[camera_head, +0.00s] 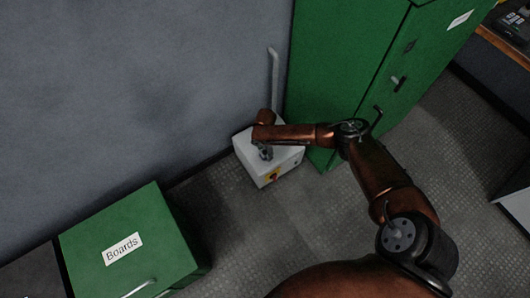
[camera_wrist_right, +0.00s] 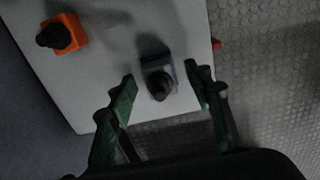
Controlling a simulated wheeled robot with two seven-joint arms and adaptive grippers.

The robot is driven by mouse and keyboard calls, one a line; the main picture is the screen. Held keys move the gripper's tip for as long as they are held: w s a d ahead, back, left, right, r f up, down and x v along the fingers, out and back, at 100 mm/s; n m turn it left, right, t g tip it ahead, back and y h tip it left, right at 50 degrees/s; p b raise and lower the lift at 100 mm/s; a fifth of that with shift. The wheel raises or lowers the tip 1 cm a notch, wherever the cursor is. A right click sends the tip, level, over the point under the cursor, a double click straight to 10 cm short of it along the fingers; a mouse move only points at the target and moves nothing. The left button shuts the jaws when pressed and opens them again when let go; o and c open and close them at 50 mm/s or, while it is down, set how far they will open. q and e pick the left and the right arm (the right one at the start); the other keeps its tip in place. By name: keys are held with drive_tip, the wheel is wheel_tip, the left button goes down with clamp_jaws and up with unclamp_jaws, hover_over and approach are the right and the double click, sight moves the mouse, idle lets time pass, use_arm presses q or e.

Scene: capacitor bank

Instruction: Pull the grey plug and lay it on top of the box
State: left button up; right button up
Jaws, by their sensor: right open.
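The light-grey box (camera_head: 259,177) stands on the floor against the wall, left of the green cabinet. My right gripper (camera_head: 265,154) is over its top. In the right wrist view, the gripper (camera_wrist_right: 160,72) is open, with one finger on each side of the dark grey plug (camera_wrist_right: 160,86). The plug sits upright at a small grey-blue socket on the box top (camera_wrist_right: 105,82), near the edge. I cannot tell whether the fingers touch it. My left gripper is in neither view.
An orange socket with a dark plug (camera_wrist_right: 62,35) is farther along the box top. A pipe (camera_head: 274,80) runs down the wall behind. A green "Boards" box (camera_head: 165,225) stands at lower left.

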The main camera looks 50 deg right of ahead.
idle(0.8)
clamp_jaws()
idle(0.4)
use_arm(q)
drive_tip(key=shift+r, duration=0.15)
use_arm(e)
drive_tip(key=shift+r, duration=0.1)
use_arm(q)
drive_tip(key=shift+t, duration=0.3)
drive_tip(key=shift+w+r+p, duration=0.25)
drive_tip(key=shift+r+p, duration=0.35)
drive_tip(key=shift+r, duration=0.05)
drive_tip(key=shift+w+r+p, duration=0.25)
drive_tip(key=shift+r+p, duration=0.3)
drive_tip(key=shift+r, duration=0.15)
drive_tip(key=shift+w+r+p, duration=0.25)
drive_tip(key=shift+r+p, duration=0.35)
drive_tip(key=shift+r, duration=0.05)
use_arm(e)
drive_tip(key=shift+r, duration=2.95)
